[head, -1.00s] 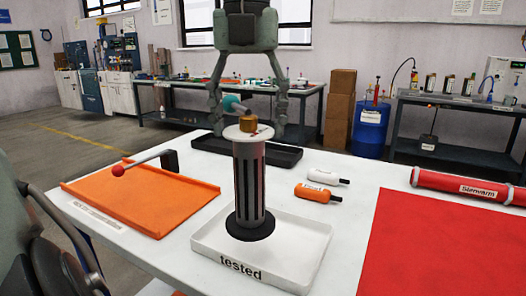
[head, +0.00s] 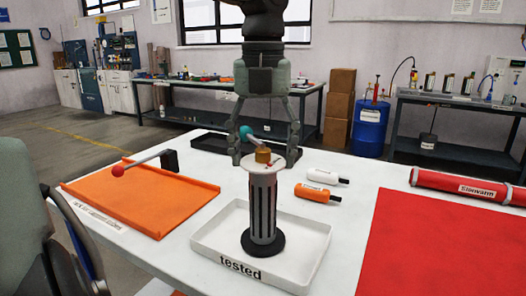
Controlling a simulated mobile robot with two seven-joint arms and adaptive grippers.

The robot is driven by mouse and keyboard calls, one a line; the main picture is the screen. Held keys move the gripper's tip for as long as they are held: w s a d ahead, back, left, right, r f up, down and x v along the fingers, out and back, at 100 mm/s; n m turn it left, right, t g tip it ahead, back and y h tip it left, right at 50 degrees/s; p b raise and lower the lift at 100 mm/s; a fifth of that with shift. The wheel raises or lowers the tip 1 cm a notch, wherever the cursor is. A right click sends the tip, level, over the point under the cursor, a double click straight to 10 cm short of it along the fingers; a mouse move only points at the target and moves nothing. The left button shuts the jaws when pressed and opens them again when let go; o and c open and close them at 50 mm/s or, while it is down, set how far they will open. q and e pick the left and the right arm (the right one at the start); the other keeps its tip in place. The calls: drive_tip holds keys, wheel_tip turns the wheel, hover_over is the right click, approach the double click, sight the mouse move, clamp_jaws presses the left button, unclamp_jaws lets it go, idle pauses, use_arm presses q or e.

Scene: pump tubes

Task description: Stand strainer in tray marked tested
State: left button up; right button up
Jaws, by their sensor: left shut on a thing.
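The strainer (head: 262,208) is a grey slotted cylinder with a white top flange, a black base ring, and a brass fitting with a teal-ended lever on top. It stands upright inside the white tray marked tested (head: 287,280). Its base looks at or just above the tray floor; I cannot tell if it touches. My left gripper (head: 264,160) comes down from above, with its fingers at either side of the flange, shut on the strainer.
An orange tray (head: 140,200) with a red-knobbed lever lies left. A black tray (head: 210,143) is behind. A white bottle (head: 322,176) and an orange bottle (head: 316,193) lie right of the strainer. A red mat (head: 440,240) and a red tube (head: 445,182) are farther right.

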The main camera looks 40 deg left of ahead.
use_arm(q)
drive_tip(key=shift+f, duration=0.1)
drive_tip(key=o, duration=1.9)
use_arm(e)
drive_tip(key=shift+s+r, duration=0.25)
drive_tip(key=shift+s, duration=0.1)
use_arm(q)
drive_tip(key=shift+r, duration=0.4)
wheel_tip(320, 180, up, 11)
drive_tip(key=shift+f+p, duration=0.15)
drive_tip(key=shift+p, duration=0.35)
drive_tip(key=shift+r, duration=0.45)
use_arm(e)
wheel_tip(320, 180, down, 2)
drive_tip(key=shift+s+f, duration=0.15)
drive_tip(key=shift+f, duration=0.1)
drive_tip(key=shift+r, duration=0.15)
